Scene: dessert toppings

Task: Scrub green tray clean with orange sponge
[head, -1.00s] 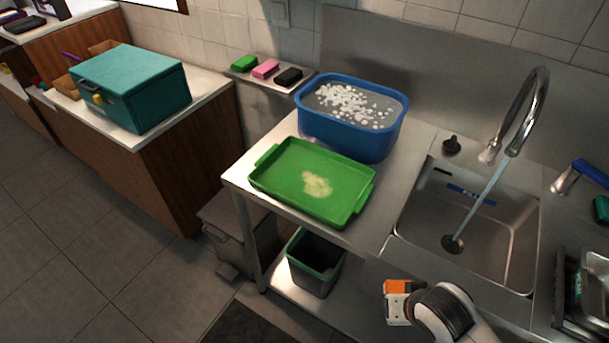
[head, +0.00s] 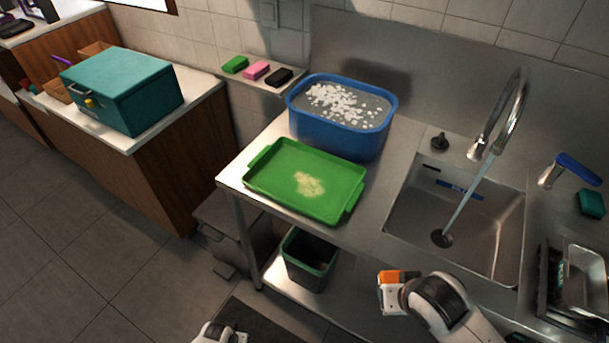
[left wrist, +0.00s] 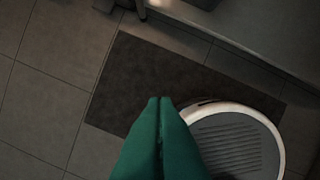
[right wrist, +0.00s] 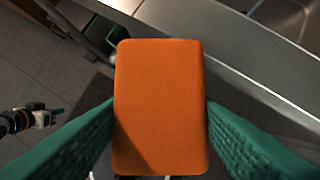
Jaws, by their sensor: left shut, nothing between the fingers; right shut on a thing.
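The green tray (head: 279,193) lies on the steel counter, with a pale yellowish stain (head: 309,184) on its floor. The orange sponge (right wrist: 160,105) is held between the green fingers of my right gripper (right wrist: 160,118). In the head view the sponge (head: 392,277) shows small at the lower middle, in front of the counter edge and apart from the tray. My left gripper (left wrist: 160,101) is shut and empty over the floor; in the head view only part of my left arm shows at the bottom edge.
A blue tub (head: 338,138) of foamy water stands behind the tray. The sink (head: 470,235) with running water is to its right. A green bin (head: 309,259) stands below the counter. Green, pink and black sponges lie on a back ledge (head: 240,77). A teal box (head: 125,92) sits on the left counter.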

